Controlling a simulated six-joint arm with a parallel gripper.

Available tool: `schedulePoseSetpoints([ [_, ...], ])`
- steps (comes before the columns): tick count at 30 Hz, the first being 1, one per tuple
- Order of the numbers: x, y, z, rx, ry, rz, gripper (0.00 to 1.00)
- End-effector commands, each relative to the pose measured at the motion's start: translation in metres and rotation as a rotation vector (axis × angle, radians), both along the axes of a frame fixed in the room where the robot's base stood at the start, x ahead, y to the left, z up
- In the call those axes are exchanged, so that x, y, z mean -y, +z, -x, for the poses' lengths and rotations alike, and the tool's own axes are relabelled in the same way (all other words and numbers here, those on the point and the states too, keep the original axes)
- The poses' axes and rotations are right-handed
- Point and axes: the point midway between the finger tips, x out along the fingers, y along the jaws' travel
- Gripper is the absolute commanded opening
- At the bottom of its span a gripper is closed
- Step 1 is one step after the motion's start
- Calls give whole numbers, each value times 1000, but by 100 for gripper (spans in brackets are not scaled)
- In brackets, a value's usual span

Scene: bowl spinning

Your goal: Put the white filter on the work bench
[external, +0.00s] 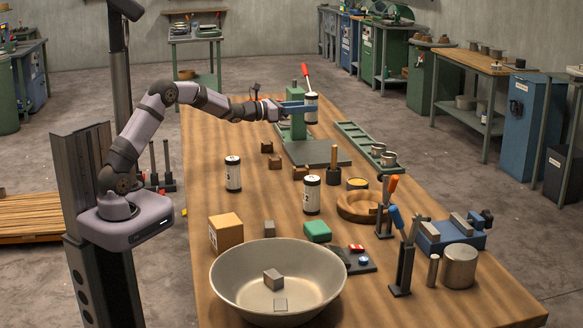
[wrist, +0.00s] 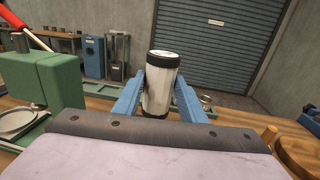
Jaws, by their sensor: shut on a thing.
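A white filter (external: 311,108), a cylinder with black end caps, is between the blue fingers of my gripper (external: 308,106), next to the green press. It also shows upright, slightly tilted in the picture, between the fingers in the wrist view (wrist: 161,85). My gripper is shut on it and holds it above the bench. Two more white filters stand upright on the wooden work bench (external: 215,170): one at the left (external: 233,173) and one nearer the middle (external: 312,195).
A green press with a red lever (external: 297,125) stands beside my gripper. A green rail tray (external: 365,145) lies to its right. A large metal bowl (external: 230,290) with a grey block inside stands at the front. A cardboard-coloured box (external: 226,233) and toggle clamps (external: 404,255) are nearby.

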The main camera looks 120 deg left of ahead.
Motion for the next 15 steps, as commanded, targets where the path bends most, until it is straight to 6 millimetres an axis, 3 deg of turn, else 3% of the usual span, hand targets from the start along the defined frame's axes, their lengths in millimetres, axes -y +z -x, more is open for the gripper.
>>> schedulePoseSetpoints([
  [8, -2, -8, 3, 0, 15, 0, 13],
  [15, -2, -38, 3, 0, 15, 3, 13],
])
